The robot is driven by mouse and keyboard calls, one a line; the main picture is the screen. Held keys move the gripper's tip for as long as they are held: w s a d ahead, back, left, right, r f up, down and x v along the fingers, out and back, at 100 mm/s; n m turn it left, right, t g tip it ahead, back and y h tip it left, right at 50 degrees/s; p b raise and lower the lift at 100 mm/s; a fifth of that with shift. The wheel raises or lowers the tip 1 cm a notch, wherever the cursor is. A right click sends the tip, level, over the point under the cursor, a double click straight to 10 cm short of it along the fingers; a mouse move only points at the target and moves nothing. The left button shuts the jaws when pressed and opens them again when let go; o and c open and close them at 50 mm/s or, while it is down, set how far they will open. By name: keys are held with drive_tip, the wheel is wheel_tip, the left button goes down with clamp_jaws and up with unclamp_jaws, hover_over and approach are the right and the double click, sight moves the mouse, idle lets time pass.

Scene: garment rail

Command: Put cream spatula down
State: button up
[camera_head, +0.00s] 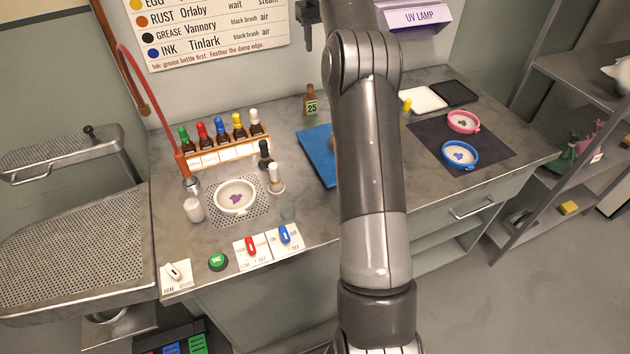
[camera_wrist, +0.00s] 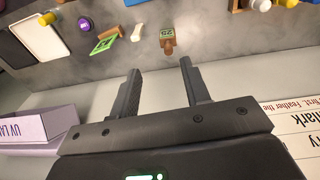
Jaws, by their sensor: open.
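A small cream piece (camera_wrist: 137,33), which looks like the cream spatula, lies on the grey worktop in the wrist view. It is beside the brown bottle with a numbered tag (camera_wrist: 167,40). My gripper (camera_wrist: 158,66) is open, with nothing between its two dark fingers. The cream piece and the bottle lie beyond the fingertips, apart from them. In the head view my arm hides the gripper and the cream piece; the tagged bottle shows at the back of the worktop (camera_head: 311,101).
A blue board (camera_head: 317,155) lies partly behind my arm. A dark mat (camera_head: 440,138) at right bears pink and blue hoops. A bottle rack (camera_head: 225,155) and a perforated plate (camera_head: 256,208) are at left. The UV lamp (camera_head: 420,18) juts from the wall.

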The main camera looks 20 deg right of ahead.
drive_tip(key=s+a+r+t, duration=0.1)
drive_tip(key=s+a+r, duration=0.5)
drive_tip(key=s, duration=0.5)
drive_tip(key=s+a+r+t, duration=0.1)
drive_tip(key=s+a+r, duration=0.2)
drive_tip(key=s+a, duration=0.7)
drive_tip(key=s+a+f+t, duration=0.1)
drive_tip(key=s+f, duration=0.5)
drive_tip(key=s, duration=0.6)
drive_tip(key=s+a+f+t, duration=0.1)
drive_tip(key=s+a+f, duration=0.2)
drive_tip(key=s, duration=0.9)
wheel_tip(320, 180, down, 3)
drive_tip(key=shift+s+t, duration=0.4)
